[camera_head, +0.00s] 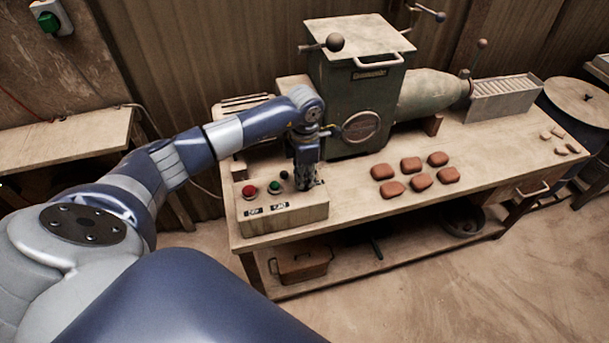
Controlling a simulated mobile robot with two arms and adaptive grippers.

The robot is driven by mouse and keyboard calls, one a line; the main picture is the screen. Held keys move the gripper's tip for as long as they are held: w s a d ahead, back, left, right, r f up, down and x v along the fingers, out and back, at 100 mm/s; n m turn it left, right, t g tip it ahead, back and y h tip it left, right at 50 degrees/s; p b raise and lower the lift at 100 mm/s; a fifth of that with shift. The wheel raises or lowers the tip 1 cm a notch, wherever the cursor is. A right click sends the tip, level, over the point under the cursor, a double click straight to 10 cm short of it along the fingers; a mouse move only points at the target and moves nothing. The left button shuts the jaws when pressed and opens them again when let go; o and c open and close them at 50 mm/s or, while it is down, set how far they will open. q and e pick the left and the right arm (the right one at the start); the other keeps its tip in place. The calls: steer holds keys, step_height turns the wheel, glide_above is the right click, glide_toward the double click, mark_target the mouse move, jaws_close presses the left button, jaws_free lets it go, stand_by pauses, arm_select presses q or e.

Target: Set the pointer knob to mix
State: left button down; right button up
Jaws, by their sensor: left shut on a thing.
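The control box (290,215) stands at the front left of the workbench. On its top are a red button (249,191), a green button (274,187) and a small dark round part (284,174). My left gripper (307,184) points down over the right end of the box top and is shut on the pointer knob. The gripper hides the knob, so its direction cannot be read. Small dark labels are on the box, too small to read. My right gripper is not in view.
The green-grey press (360,85) stands just behind my left gripper, with lever handles on top. Several reddish clay pieces (411,165) lie on the workbench (480,160) to the right. A box (302,264) sits on the lower shelf.

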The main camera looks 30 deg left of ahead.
arm_select(q)
steer(key=shift+n, duration=0.3)
steer(key=n+b, duration=0.1)
steer(key=n, duration=0.9)
steer(key=shift+b, duration=0.35)
steer(key=n, duration=0.4)
steer(key=shift+r+n, duration=0.1)
steer(key=shift+n, duration=1.5)
steer(key=shift+w, duration=0.1)
steer(key=c, duration=1.6)
jaws_free()
